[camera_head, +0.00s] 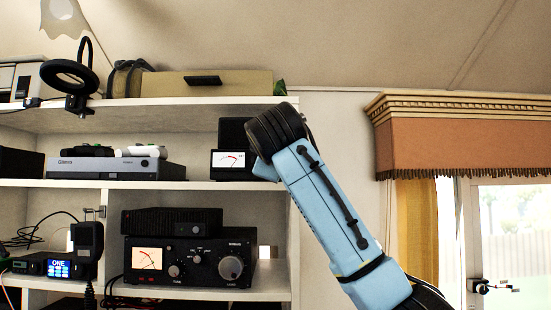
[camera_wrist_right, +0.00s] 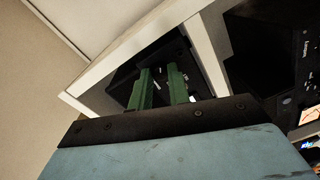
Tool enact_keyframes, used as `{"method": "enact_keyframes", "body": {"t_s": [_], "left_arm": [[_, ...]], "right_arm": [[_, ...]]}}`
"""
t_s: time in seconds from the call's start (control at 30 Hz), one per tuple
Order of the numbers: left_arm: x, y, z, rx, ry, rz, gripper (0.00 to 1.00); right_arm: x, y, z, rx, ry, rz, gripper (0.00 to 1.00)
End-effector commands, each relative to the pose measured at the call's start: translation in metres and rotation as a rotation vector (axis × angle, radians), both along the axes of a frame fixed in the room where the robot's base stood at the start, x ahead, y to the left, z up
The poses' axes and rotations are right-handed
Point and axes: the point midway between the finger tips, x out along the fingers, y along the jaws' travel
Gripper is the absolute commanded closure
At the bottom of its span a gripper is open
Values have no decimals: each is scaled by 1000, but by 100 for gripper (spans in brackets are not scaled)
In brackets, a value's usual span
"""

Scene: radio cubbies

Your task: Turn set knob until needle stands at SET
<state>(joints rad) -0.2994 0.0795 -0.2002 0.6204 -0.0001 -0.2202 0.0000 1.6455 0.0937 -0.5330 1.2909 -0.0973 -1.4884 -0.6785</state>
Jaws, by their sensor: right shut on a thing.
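A small black meter unit (camera_head: 230,173) stands on the middle shelf at its right end. Its lit white dial (camera_head: 229,159) shows a red mark and a dark needle, too small to read against SET. My right arm covers the unit's right part, and the set knob is hidden there in the head view. In the right wrist view, the green fingers of my right gripper (camera_wrist_right: 163,88) reach to the dark unit (camera_wrist_right: 126,80) and are shut on what appears to be its knob, largely hidden between them. My left gripper is not in view.
Below stands a large black radio (camera_head: 208,272) with its own dial and knobs. A grey console (camera_head: 115,168) lies left on the middle shelf. The shelf's upright end (camera_head: 295,220) is close to my right arm. A magnifier lamp (camera_head: 70,76) overhangs the upper left.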

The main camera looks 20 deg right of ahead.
Motion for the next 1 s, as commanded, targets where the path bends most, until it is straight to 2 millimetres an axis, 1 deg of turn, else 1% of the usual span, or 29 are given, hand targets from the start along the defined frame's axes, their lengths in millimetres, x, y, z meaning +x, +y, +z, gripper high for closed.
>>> {"method": "enact_keyframes", "body": {"t_s": [0.17, 0.2, 0.23, 0.27, 0.5, 0.6, 0.67, 0.77, 1.0], "left_arm": [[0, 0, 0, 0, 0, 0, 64], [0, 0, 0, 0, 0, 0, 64], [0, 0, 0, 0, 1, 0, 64], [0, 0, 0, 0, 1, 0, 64], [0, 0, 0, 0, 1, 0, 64], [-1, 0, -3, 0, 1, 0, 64], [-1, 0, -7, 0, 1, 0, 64], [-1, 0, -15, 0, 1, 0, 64], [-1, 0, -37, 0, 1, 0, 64]], "right_arm": [[0, 0, -1, 0, 2, 0, 100], [0, 0, -1, 0, 2, 0, 78], [0, 0, -1, 0, 2, 0, 74], [0, 0, -1, 0, 2, 0, 73], [0, 0, 0, -1, 1, 0, 73], [-5, 2, 0, -1, -1, 2, 73], [-11, 4, -1, -2, -2, 1, 73], [-28, 9, -1, -2, -4, 4, 73], [-81, 24, 1, -1, -4, 3, 73]]}}
